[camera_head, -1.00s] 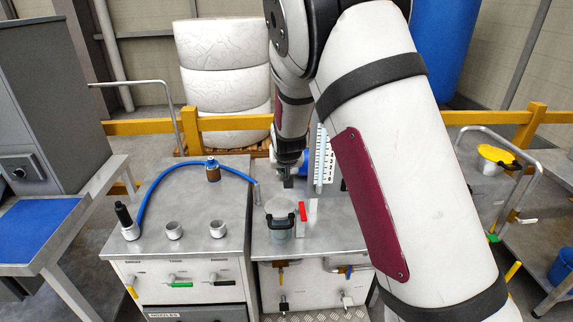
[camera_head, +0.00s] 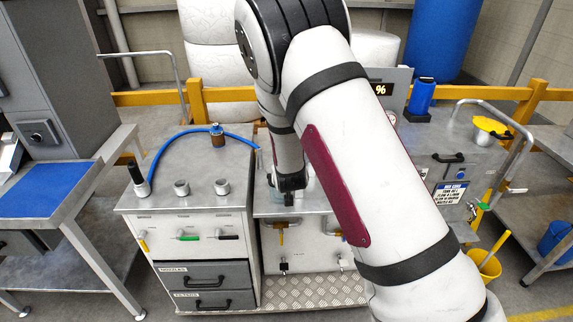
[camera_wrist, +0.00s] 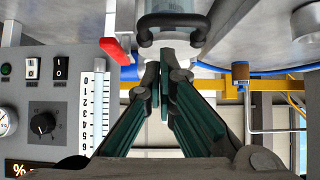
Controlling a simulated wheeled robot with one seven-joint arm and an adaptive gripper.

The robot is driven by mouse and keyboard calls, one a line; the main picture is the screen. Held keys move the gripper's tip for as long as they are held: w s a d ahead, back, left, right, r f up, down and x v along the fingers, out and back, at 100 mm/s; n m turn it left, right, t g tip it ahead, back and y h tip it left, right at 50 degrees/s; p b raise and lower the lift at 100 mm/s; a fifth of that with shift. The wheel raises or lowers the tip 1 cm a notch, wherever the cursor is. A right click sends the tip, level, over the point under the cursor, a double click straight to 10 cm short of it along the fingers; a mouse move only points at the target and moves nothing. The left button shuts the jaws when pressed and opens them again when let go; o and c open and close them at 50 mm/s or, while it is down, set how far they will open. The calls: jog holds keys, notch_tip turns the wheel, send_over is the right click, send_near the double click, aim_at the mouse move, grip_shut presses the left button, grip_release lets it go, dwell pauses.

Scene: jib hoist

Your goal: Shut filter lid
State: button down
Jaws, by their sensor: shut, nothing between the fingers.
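The filter (camera_wrist: 172,8) shows at the top of the wrist view as a pale, clear-looking canister with a black handle (camera_wrist: 172,32) across it. The handle is just beyond my fingertips; I cannot tell whether they touch. How far the lid stands open cannot be told. In the head view my gripper (camera_head: 291,196) points down at the filter's place on the right-hand bench and hides most of it; a pale bit of the canister (camera_head: 312,190) shows beside it. In the wrist view my gripper (camera_wrist: 164,78) has its fingers together, with nothing between them.
A red lever (camera_wrist: 115,50) and a panel with a knob (camera_wrist: 43,124) and a scale (camera_wrist: 91,108) lie left in the wrist view. A blue hose (camera_head: 180,135) and several fittings stand on the left bench (camera_head: 165,165). A blue bottle (camera_head: 421,97) stands behind my arm.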

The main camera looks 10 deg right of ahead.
jog(key=shift+s+a+f, duration=0.1)
jog(key=shift+s+f, duration=0.1)
jog(key=shift+f, duration=0.7)
jog(key=shift+s+d+f, duration=0.1)
jog(key=shift+s+f, duration=0.15)
jog(key=shift+f, duration=0.6)
jog(key=shift+s+a+f, duration=0.1)
jog(key=shift+s+f, duration=0.1)
jog(key=shift+f, duration=0.7)
